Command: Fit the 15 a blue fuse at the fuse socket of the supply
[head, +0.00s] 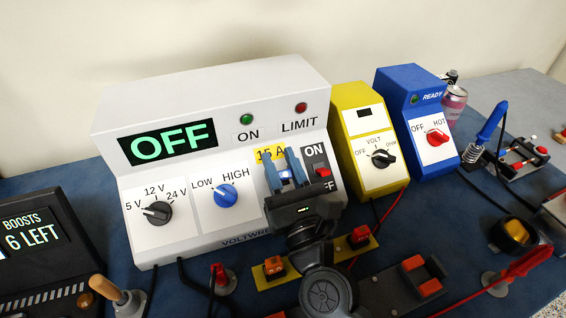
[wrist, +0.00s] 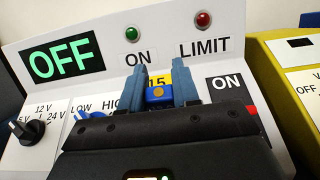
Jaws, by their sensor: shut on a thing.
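The white supply (head: 215,120) stands on the blue bench mat, its display reading OFF. The fuse socket sits on its front panel below a yellow "15 A" label (head: 266,154), mostly hidden behind my gripper. My gripper (head: 284,168) is shut on the small blue fuse (head: 285,177), in front of that panel. In the wrist view, the blue fuse (wrist: 158,94) sits between the two fingertips, just below the yellow label (wrist: 154,77). I cannot tell whether the fuse touches the socket.
The red power switch (head: 323,172) is close to the right of my gripper. A yellow meter (head: 358,112) and a blue soldering station (head: 405,90) stand to the right. Terminal posts and cables lie in front.

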